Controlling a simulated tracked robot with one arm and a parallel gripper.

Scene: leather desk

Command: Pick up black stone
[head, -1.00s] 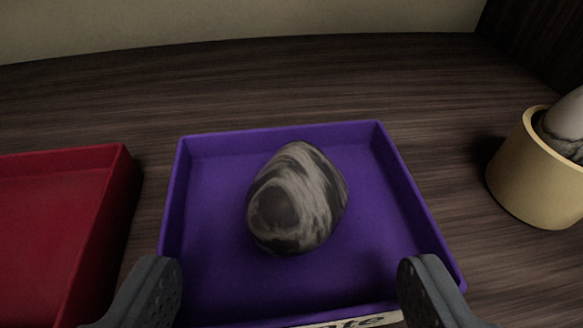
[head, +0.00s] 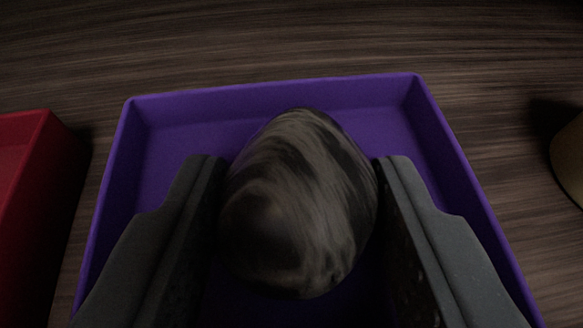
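The black stone (head: 300,205) is a rounded, dark stone with grey-beige streaks. It fills the middle of the head view, over the purple tray (head: 270,97). My gripper (head: 298,165) has one finger on each side of it. Both fingers sit against the stone's sides with no clear gap, so the gripper looks shut on it. The stone's underside is hidden, and I cannot tell whether it still touches the tray floor.
A red tray (head: 25,180) stands to the left, apart from the purple tray. The edge of a tan pot (head: 572,165) shows at the right. The dark wooden desk (head: 300,40) is clear behind the purple tray.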

